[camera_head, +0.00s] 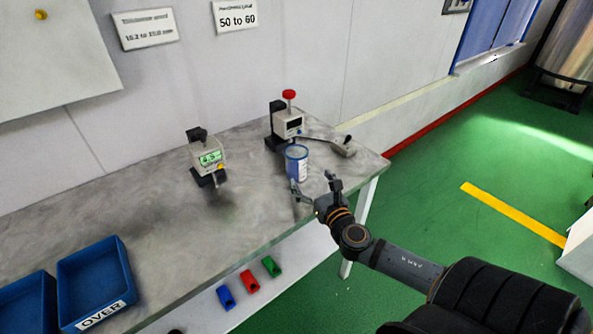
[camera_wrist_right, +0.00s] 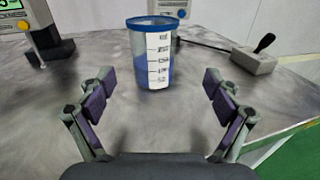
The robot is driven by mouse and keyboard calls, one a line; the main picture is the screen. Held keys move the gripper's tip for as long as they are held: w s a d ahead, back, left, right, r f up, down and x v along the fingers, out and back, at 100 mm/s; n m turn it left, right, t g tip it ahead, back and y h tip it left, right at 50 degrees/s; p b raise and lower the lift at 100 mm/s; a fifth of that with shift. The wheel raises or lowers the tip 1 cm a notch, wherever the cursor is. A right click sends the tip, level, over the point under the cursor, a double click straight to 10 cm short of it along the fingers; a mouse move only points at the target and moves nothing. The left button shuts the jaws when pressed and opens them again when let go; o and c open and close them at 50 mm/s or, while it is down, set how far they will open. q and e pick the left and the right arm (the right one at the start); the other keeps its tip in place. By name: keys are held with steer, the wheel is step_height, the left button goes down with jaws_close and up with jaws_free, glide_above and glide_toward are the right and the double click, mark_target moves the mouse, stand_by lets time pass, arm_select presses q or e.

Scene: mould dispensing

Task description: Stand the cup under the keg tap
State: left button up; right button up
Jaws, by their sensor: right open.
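The cup (camera_head: 297,163) is clear with a blue rim, bluish contents and a white scale label. It stands upright on the grey bench (camera_head: 150,220), in front of a device with a red knob. My right gripper (camera_head: 315,184) is open, low over the bench's front edge, with its fingers toward the cup. In the right wrist view the cup (camera_wrist_right: 153,55) shows centred between the spread fingers and a little beyond them, apparently untouched. I cannot make out a keg or its tap in either view. My left gripper is not in view.
The red-knobbed device (camera_head: 288,122) is close behind the cup, with a small lever box (camera_head: 343,147) to its right. A gauge with a green display (camera_head: 208,160) stands to the left. Blue bins (camera_head: 95,275) sit at the bench's left end. The bench between is clear.

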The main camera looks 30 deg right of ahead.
mark_target(292, 156)
steer(key=w, duration=0.3)
steer(key=shift+w+d, duration=0.1)
steer(key=shift+d, duration=0.2)
steer(key=shift+w, duration=0.4)
steer(key=shift+w+r, duration=0.1)
steer(key=w+p, duration=0.1)
steer(key=w, duration=0.4)
steer(key=shift+w+p, duration=0.1)
steer(key=shift+p, duration=0.25)
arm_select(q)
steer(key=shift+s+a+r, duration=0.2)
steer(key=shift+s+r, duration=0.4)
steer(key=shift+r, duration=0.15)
arm_select(e)
steer(key=shift+d, duration=0.1)
steer(key=shift+r, duration=0.1)
steer(key=shift+c, duration=0.2)
steer(key=c, duration=1.4)
arm_select(q)
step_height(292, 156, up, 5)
steer(key=p, duration=0.4)
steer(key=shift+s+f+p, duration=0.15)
steer(key=shift+p, duration=0.25)
arm_select(e)
step_height(292, 156, up, 18)
steer(key=shift+c, duration=0.2)
